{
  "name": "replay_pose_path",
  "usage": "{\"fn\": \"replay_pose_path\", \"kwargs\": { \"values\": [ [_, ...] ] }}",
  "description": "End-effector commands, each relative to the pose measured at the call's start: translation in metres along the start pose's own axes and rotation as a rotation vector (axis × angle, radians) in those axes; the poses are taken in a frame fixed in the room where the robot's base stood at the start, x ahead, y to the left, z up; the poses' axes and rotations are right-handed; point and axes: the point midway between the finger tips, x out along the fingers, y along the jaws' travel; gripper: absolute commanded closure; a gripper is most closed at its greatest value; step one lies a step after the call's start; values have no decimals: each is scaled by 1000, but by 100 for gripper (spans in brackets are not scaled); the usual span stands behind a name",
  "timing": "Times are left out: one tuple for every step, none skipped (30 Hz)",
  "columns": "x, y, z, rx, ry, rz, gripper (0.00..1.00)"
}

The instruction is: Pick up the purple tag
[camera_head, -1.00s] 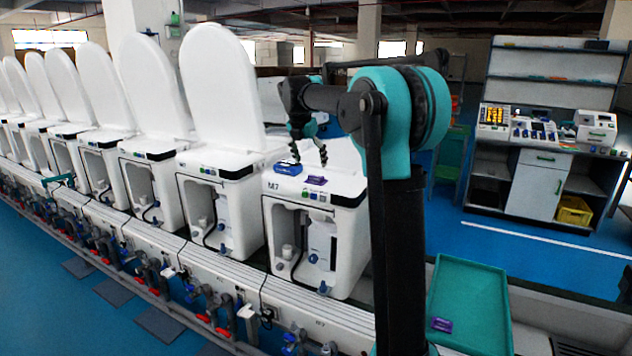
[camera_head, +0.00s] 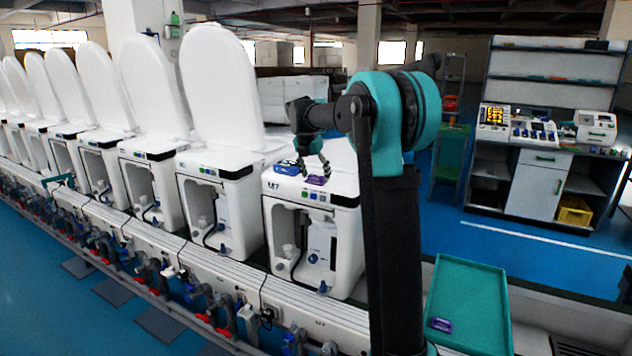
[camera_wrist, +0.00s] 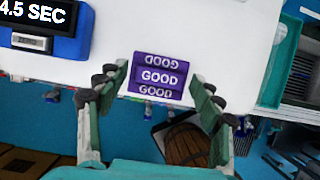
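The purple tag (camera_wrist: 159,77) reads "GOOD" and lies on the white top of the toilet unit marked M7 (camera_head: 313,193). In the head view the tag (camera_head: 317,180) is small, beside the blue device. My gripper (camera_wrist: 159,82) is open in the wrist view, with one finger on each side of the tag and gaps between fingers and tag. In the head view my gripper (camera_head: 315,168) is just above the unit's top. I cannot tell whether the fingertips touch the surface.
A blue timer device (camera_wrist: 45,28) sits left of the tag. A teal tray (camera_head: 468,290) at the lower right holds another purple tag (camera_head: 441,325). A row of toilet units with raised white lids (camera_head: 222,90) stands to the left.

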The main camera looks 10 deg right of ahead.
Motion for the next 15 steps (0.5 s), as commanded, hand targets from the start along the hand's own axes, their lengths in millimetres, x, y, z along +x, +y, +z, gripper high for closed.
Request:
{"fn": "replay_pose_path", "kwargs": {
  "values": [
    [0, 0, 0, 0, 0, 0, 44],
    [0, 0, 0, 0, 0, 0, 48],
    [0, 0, 0, 0, 0, 0, 53],
    [0, 0, 0, 0, 0, 0, 56],
    [0, 0, 0, 0, 0, 0, 60],
    [0, 0, 0, 0, 0, 0, 65],
    [0, 0, 0, 0, 0, 0, 69],
    [0, 0, 0, 0, 0, 0, 72],
    [0, 0, 0, 0, 0, 0, 72],
    [0, 0, 0, 0, 0, 0, 72],
    [0, 0, 0, 0, 0, 0, 72],
    [0, 0, 0, 0, 0, 0, 72],
    [0, 0, 0, 0, 0, 0, 72],
    [-1, 0, 0, 0, 0, 0, 72],
    [-1, 0, 0, 0, 0, 0, 72]
  ]
}}
